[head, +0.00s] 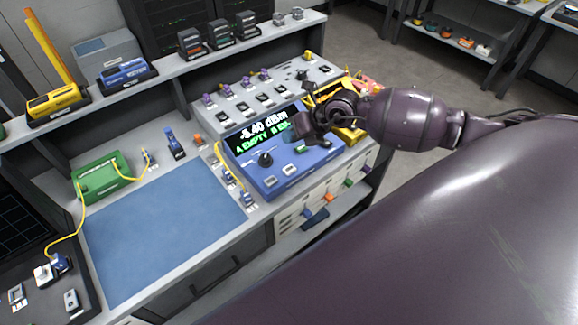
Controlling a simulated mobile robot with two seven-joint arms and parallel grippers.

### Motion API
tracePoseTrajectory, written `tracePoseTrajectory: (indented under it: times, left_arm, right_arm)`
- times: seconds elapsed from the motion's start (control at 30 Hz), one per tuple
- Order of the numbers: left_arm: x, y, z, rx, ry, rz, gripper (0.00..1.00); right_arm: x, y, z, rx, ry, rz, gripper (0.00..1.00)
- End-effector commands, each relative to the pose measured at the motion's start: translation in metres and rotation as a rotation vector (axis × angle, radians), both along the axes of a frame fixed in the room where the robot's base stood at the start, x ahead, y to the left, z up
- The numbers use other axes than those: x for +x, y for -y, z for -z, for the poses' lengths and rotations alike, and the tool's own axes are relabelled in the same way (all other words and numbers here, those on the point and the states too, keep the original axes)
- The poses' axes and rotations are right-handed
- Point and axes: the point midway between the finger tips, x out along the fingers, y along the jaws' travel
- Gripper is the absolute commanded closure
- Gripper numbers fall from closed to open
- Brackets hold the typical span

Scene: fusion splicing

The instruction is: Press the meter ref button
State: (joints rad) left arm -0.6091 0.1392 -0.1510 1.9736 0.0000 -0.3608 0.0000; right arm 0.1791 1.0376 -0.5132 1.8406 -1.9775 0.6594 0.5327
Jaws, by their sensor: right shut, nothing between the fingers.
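The blue meter (292,183) sits on the bench, its lit display (262,134) reading "-5.40 dBm" above green text that is partly covered. Its sloped front carries a black knob (265,159), two pale buttons (279,177) and a small green part (302,149). I cannot read any label that marks the ref button. My right gripper (302,128) comes in from the right and is shut and empty. It is over the meter's upper right, just above the green part, and covers the display's right end. I cannot tell whether it touches. My left gripper is out of view.
A grey panel (236,112) with several purple-capped ports stands behind the meter. A yellow item (350,131) lies beside my right wrist. A blue mat (160,235) and a green box (101,177) with yellow fibre are on the left. A shelf (185,69) runs along the back.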

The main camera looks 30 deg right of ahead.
Motion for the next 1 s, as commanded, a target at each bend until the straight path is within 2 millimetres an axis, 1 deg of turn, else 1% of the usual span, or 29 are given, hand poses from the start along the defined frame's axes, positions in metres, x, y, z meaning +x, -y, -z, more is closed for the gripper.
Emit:
tracePoseTrajectory:
  times: [0.17, 0.33, 0.57, 0.83, 1.0]
  left_arm:
    - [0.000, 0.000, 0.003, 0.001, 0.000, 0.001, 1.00]
    - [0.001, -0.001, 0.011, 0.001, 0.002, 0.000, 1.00]
    - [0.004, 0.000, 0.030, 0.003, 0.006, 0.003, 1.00]
    - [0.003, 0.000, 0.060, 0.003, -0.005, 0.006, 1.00]
    - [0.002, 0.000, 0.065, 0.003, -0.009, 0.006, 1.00]
  right_arm:
    - [0.000, 0.000, 0.004, 0.001, 0.000, -0.001, 1.00]
    - [0.000, 0.000, 0.014, 0.001, 0.000, -0.001, 1.00]
    - [0.000, 0.000, 0.039, 0.000, -0.002, -0.001, 1.00]
    - [0.000, 0.000, 0.069, 0.000, -0.003, -0.001, 1.00]
    - [0.000, 0.000, 0.082, 0.002, -0.002, 0.000, 1.00]
